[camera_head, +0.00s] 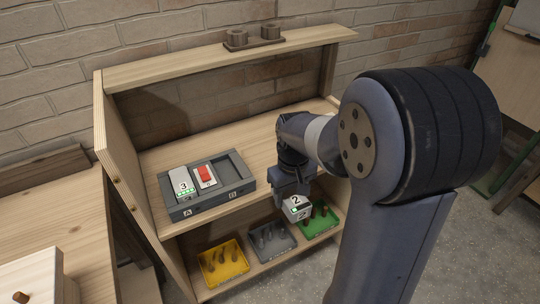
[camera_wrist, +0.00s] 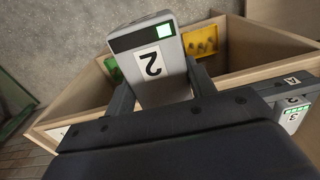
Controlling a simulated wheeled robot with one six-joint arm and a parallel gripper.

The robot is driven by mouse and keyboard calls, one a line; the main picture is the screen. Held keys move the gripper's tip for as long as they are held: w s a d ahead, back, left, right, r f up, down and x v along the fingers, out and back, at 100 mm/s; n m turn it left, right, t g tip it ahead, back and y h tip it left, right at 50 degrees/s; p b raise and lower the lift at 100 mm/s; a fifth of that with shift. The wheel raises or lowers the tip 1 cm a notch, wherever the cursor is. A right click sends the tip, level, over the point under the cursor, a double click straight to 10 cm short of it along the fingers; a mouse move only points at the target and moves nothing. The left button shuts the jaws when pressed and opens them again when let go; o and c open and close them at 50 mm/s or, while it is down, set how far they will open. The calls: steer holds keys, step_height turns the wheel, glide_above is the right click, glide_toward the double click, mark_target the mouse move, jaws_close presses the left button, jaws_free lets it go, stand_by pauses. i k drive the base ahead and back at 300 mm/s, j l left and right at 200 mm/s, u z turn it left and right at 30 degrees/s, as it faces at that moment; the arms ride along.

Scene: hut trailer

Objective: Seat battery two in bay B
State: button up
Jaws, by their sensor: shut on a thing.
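Battery two (camera_head: 297,206), a light grey block marked 2 with a green light, is in my gripper (camera_head: 291,192) in the head view, in front of the shelf's right part. In the wrist view battery two (camera_wrist: 153,62) sits between both fingers of my gripper (camera_wrist: 160,92). The grey dock (camera_head: 206,203) stands on the shelf to the left. Bay A holds a grey battery marked 3 (camera_head: 182,183). A red block (camera_head: 206,175) sits behind the middle of the dock. Bay B (camera_head: 235,180), at the right of the dock, looks empty.
Yellow (camera_head: 238,276), grey (camera_head: 289,244) and green (camera_head: 331,219) trays with pegs lie on the lower shelf. The wooden shelf's left side wall (camera_head: 126,165) stands beside the dock. A top board (camera_head: 180,60) overhangs the back. Bare shelf lies right of the dock.

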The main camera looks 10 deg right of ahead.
mark_target(234, 179)
steer(key=i, duration=0.85)
